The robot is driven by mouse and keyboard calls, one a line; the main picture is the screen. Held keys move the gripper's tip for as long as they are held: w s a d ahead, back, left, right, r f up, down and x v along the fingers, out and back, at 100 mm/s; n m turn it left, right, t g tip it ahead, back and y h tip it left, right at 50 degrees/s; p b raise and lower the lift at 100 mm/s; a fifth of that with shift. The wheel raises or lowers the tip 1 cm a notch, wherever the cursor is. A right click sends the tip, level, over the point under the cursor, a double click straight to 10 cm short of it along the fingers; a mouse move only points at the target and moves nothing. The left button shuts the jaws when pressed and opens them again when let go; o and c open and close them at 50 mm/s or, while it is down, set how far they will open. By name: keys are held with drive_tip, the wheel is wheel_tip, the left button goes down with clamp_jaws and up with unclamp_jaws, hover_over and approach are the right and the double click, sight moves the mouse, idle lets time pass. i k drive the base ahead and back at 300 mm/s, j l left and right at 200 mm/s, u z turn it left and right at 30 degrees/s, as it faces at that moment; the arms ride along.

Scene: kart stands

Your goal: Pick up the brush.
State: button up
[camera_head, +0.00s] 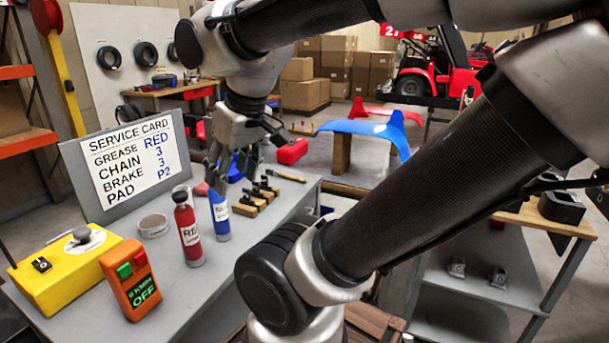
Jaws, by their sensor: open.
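A slim item with a wooden handle and a dark end, which looks like the brush (287,175), lies near the far right edge of the grey workbench (215,283). My gripper (230,180) points down over the bench, left of the brush and apart from it. Its fingers are spread, and I see nothing held between them. The fingers partly cover a blue item (236,172) behind them.
A red grease tube (187,232) and a blue tube (220,218) stand close below my gripper. Wooden blocks with black parts (247,205) sit between them and the brush.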

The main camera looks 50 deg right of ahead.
sight(269, 171)
drive_tip(key=k+z, duration=0.15)
drive_tip(key=z, duration=0.2)
drive_tip(key=k+l+z, duration=0.1)
drive_tip(key=z, duration=0.3)
drive_tip(key=k+l+z, duration=0.15)
drive_tip(key=z, duration=0.2)
